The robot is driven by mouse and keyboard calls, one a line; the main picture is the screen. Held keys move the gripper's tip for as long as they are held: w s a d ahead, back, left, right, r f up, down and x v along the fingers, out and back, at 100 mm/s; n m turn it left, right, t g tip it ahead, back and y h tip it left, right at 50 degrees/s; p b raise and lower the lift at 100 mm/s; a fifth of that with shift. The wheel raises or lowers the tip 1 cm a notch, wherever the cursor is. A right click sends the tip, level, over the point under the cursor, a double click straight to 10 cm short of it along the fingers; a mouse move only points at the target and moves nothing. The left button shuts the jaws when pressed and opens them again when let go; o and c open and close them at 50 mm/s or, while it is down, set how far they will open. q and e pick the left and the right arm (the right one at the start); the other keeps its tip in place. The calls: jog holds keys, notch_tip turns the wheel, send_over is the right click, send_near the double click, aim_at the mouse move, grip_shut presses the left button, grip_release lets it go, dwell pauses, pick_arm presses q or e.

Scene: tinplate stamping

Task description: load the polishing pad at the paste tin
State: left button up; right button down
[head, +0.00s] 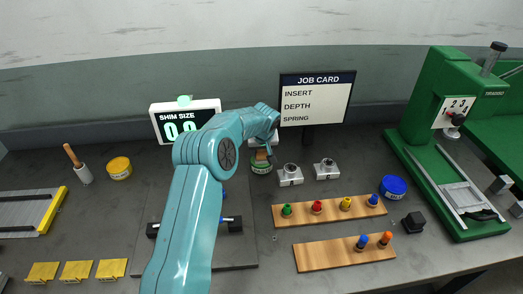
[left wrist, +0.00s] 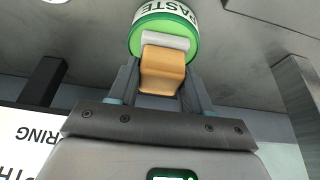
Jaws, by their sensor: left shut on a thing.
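My left gripper (head: 262,148) is shut on the polishing pad, an orange-brown block (head: 261,156) with a pale grey end. In the left wrist view the pad (left wrist: 163,72) sits between the two fingers (left wrist: 160,88). The paste tin (head: 261,168) is a small round green tin with a white label, standing on the bench just under the gripper. In the left wrist view the pad's grey end overlaps the open face of the paste tin (left wrist: 180,47); I cannot tell whether they touch. My right gripper is not in view.
Two grey metal blocks (head: 290,176) (head: 326,170) stand just right of the tin. The job card (head: 316,98) and shim display (head: 170,118) stand behind. Pegged wooden boards (head: 330,208) lie in front right. A green press (head: 440,150) stands at the right.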

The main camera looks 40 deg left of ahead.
pick_arm(q)
jog(key=shift+f+b, duration=0.15)
jog(key=shift+b, duration=0.2)
dwell(1.1)
jog(key=shift+r+p, duration=1.6)
jog(key=shift+r, duration=2.05)
jog(key=shift+f, duration=0.1)
